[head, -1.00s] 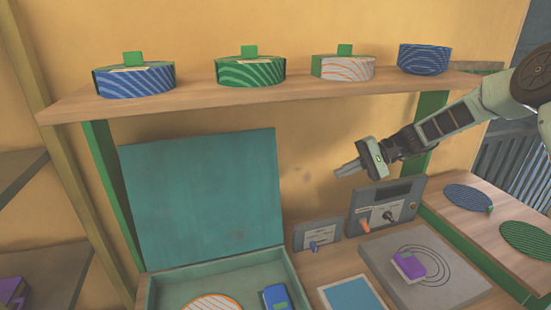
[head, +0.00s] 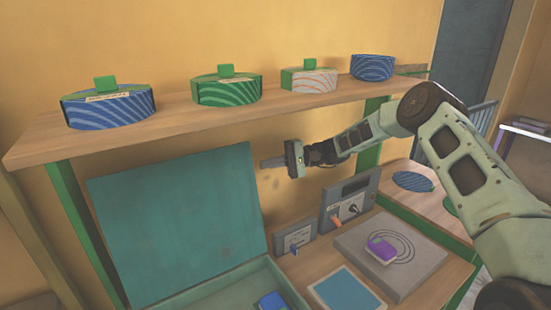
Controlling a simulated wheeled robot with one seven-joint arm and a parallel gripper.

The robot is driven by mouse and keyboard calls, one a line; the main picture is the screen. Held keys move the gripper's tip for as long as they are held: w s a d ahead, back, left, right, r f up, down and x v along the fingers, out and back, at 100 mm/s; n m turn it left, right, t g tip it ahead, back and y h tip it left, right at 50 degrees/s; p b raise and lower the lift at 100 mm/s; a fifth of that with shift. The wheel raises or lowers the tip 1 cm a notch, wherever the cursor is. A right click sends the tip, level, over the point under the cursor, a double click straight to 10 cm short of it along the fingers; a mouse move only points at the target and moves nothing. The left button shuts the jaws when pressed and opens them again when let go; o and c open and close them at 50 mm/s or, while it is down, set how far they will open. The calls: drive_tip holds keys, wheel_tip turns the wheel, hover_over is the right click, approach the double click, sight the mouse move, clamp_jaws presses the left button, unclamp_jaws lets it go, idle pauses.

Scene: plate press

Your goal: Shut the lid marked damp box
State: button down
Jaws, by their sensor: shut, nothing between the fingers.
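A teal box (head: 205,296) stands on the workbench at the bottom of the head view. Its large flat lid (head: 175,225) stands open, tilted up at the back of the box. No marking is readable on the box or lid, so I cannot confirm "damp box". My gripper (head: 266,163) is shut and empty, pointing left, close by the upper right edge of the lid. Whether it touches the lid or stands in front of or behind it I cannot tell. A blue item (head: 272,301) lies inside the box; the box's front is cut off.
A shelf (head: 170,132) above holds several round patterned containers, including a blue one (head: 108,108) and a green one (head: 226,91). Right of the box are a small switch panel (head: 294,240), a larger control panel (head: 348,200), a blue pad (head: 346,291) and a grey plate (head: 405,262) with a purple block (head: 382,248).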

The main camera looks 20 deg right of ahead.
sight(251, 166)
drive_tip(key=s+a+p, duration=0.2)
drive_tip(key=a+p, duration=0.1)
drive_tip(key=s+a+p, duration=0.1)
drive_tip(key=p, duration=0.1)
drive_tip(key=shift+a+r, duration=0.25)
drive_tip(key=shift+s+d, duration=0.1)
idle(0.3)
